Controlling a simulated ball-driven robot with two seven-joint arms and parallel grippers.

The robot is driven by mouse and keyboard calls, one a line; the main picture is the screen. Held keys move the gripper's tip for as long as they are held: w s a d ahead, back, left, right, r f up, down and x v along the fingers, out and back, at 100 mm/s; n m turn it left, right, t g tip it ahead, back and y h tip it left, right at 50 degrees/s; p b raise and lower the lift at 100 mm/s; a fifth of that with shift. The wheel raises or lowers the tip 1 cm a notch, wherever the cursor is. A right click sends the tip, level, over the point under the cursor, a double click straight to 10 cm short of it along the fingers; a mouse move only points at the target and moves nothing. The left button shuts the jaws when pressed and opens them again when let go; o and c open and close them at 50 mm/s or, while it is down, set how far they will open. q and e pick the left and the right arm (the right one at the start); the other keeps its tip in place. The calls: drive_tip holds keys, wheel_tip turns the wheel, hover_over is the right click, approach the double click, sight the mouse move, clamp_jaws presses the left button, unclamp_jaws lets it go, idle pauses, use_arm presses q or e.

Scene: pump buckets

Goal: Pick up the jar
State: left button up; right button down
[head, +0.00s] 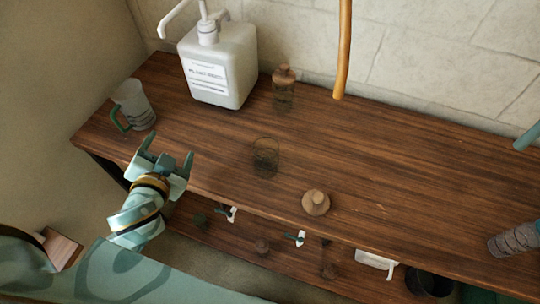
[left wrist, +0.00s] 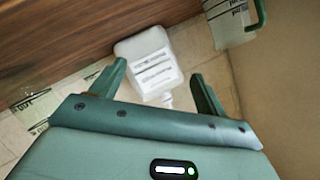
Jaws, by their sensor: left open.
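A small dark see-through glass jar (head: 265,157) stands on the wooden worktop, right of my left gripper. A second brownish jar with a cork-like stopper (head: 284,88) stands farther back, beside the white pump bottle. I cannot tell which one the task means. My left gripper (head: 167,150) is open and empty at the worktop's front left edge, apart from both jars. The left wrist view shows its two spread fingers (left wrist: 160,86) with no jar between them. My right gripper is not clearly seen.
A white pump bottle (head: 222,65) stands at the back; it also shows in the left wrist view (left wrist: 150,58). A green-handled mug (head: 133,103) is at the left end. A round wooden lid-like piece (head: 315,202) lies near the front edge. Worktop right of centre is clear.

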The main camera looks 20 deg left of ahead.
use_arm(q)
drive_tip(key=w+d+r+m+t+h, duration=0.5)
drive_tip(key=r+h, duration=0.3)
drive_tip(key=h, duration=0.4)
drive_tip(key=m+g+h+b, duration=0.3)
drive_tip(key=g+h+b, duration=0.1)
drive_tip(key=g, duration=0.7)
approach(274, 151)
drive_tip(key=w+f, duration=0.1)
drive_tip(key=w+d+f, duration=0.1)
drive_tip(key=w+f, duration=0.1)
drive_tip(key=w+d+f, duration=0.1)
drive_tip(key=w+f, duration=0.1)
drive_tip(key=shift+d+f, duration=0.1)
drive_tip(key=shift+f, duration=0.15)
drive_tip(key=b+x, duration=0.2)
drive_tip(key=x, duration=0.3)
drive_tip(key=shift+d+r, duration=0.1)
drive_tip(key=shift+d, duration=0.35)
use_arm(e)
wheel_tip(274, 151, down, 6)
drive_tip(key=s, duration=0.2)
drive_tip(key=shift+s+r+g, duration=0.2)
drive_tip(key=shift+s+g, duration=0.05)
drive_tip(key=shift+g, duration=0.05)
use_arm(q)
drive_tip(key=shift+s+r, duration=0.1)
use_arm(e)
drive_tip(key=shift+a, duration=0.1)
